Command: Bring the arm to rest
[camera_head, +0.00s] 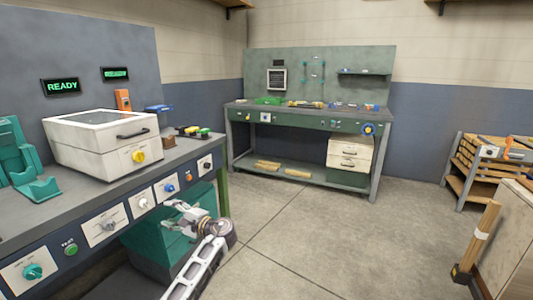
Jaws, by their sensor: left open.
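My left gripper (176,208) is in front of the near workbench (75,226), beside its control panel and over a green cabinet (165,240) below. It is open, and I see nothing between its fingers. My left arm comes up from the bottom of the view to it. My right gripper does not show.
A white lidded box (100,142) and a green fixture (22,165) stand on the near bench. A second green workbench (300,118) stands at the back wall. The middle floor (310,230) is clear.

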